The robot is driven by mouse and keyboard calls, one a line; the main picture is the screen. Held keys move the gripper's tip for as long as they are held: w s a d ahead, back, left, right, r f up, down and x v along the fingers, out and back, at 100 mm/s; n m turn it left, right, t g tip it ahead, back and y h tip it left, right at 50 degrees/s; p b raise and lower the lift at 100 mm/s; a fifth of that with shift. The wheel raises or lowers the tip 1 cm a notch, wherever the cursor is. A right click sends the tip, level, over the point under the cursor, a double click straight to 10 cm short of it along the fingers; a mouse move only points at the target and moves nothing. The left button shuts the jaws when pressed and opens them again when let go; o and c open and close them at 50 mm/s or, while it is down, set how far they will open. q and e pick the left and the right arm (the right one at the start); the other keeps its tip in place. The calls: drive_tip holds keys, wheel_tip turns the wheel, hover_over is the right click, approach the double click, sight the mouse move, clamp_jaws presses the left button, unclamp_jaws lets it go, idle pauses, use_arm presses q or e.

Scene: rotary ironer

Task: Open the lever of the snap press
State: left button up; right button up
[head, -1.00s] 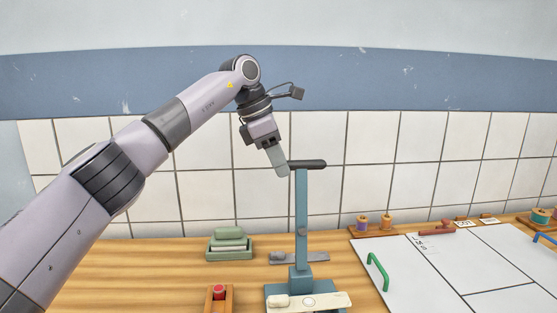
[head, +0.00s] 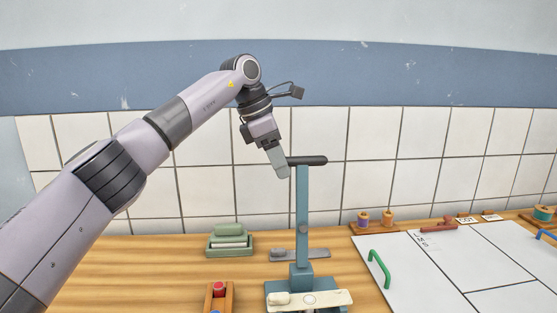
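The snap press (head: 302,276) stands on the wooden table, with a blue-grey base. Its blue lever (head: 302,215) stands upright and carries a dark horizontal handle (head: 307,160) at its top. My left gripper (head: 281,171) points down at the left end of this handle, its grey finger beside or touching it. Only one finger shows clearly, so its opening cannot be judged. A cream-coloured arm (head: 310,300) lies across the front of the press base. My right gripper is not in view.
A green box (head: 230,245) and a wooden holder with a red button (head: 219,290) stand left of the press. A white board (head: 440,262) with a green handle (head: 379,269) lies to the right. Thread spools (head: 375,220) stand behind it. A tiled wall closes the back.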

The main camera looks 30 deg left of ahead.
use_arm(q)
drive_tip(key=shift+r, duration=0.2)
drive_tip(key=v, duration=0.6)
drive_tip(key=shift+r, duration=0.4)
drive_tip(key=shift+s+a, duration=0.1)
drive_tip(key=shift+s, duration=0.05)
